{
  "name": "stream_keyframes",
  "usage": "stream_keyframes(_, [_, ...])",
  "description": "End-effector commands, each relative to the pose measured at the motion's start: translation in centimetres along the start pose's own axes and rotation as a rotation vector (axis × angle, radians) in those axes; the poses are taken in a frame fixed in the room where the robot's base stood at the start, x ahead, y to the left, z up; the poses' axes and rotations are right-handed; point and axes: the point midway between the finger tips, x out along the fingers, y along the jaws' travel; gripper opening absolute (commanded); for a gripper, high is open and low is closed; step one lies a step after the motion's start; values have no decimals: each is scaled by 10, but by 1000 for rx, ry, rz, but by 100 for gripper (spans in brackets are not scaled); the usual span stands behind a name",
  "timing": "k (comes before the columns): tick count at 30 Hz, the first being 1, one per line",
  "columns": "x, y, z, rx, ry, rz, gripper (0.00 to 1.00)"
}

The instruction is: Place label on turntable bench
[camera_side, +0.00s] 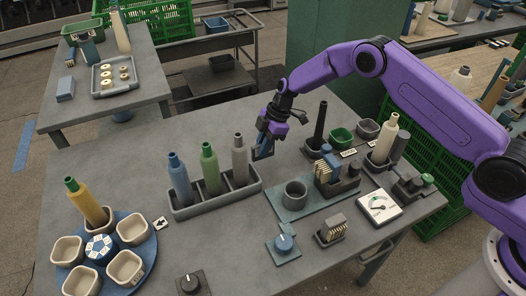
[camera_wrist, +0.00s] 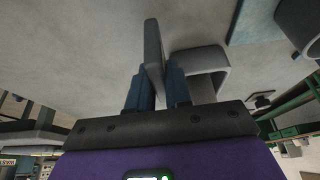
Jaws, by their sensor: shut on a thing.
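My gripper (camera_side: 263,150) is above the middle of the grey bench (camera_side: 240,250), just right of the three-slot bottle rack (camera_side: 215,198). In the wrist view its two blue fingers (camera_wrist: 157,75) are shut on a thin grey plate (camera_wrist: 152,45), seen nearly edge-on. It may be the label, but its face is hidden. A grey angular piece (camera_wrist: 212,58) shows beside the fingers; I cannot tell whether it joins the plate. The blue round turntable (camera_side: 145,262) is at the bench's left end, carrying several pale cups, a yellow bottle (camera_side: 86,201) and a blue hub (camera_side: 99,247).
Blue, green and grey bottles stand in the rack. A small arrow sign (camera_side: 161,223) lies right of the turntable, and a black knob (camera_side: 190,284) is at the front. Fixtures and a white dial (camera_side: 379,207) crowd the right side.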

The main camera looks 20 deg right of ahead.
Motion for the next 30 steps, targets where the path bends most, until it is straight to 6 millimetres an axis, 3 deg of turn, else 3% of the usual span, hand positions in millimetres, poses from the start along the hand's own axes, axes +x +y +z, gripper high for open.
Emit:
stream_keyframes(8, [-29,-20,-2,1,1,0,0])
stream_keyframes(15, [-68,-50,-5,1,1,1,0])
stream_keyframes(30, [-106,-116,10,1,1,0,0])
